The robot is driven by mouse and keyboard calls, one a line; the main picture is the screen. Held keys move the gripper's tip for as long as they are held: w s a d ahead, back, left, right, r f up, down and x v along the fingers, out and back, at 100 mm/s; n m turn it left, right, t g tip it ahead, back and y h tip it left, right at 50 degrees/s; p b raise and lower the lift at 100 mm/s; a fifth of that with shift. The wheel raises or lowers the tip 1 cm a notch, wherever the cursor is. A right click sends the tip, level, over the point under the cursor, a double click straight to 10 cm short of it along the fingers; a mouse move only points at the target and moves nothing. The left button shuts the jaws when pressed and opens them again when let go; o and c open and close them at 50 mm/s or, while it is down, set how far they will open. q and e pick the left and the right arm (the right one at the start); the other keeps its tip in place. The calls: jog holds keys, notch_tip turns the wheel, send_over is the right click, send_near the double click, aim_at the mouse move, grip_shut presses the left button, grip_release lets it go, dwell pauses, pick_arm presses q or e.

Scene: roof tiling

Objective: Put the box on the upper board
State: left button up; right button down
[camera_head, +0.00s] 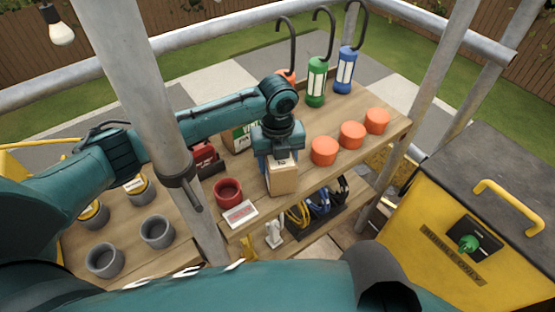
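A small tan cardboard box (283,180) is at the front edge of the wooden upper board (335,175). My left gripper (279,164) comes down on it from above, with its fingers around the box's top, and appears shut on it. The box looks roughly upright. I cannot tell whether its bottom touches the board or hangs just above it. The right gripper is not in view.
On the upper board, orange cylinders (352,134) stand right of the box; a red cup (228,191) and a white-red card (240,214) lie left. Hooked lanterns (317,82) stand behind. Scaffold poles (165,110) and a yellow cabinet (460,225) flank the board.

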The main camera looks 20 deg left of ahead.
pick_arm(q)
jog(key=o, duration=1.5)
jog(key=shift+c, duration=0.2)
notch_tip(320, 180, up, 12)
jog(key=shift+r, duration=0.15)
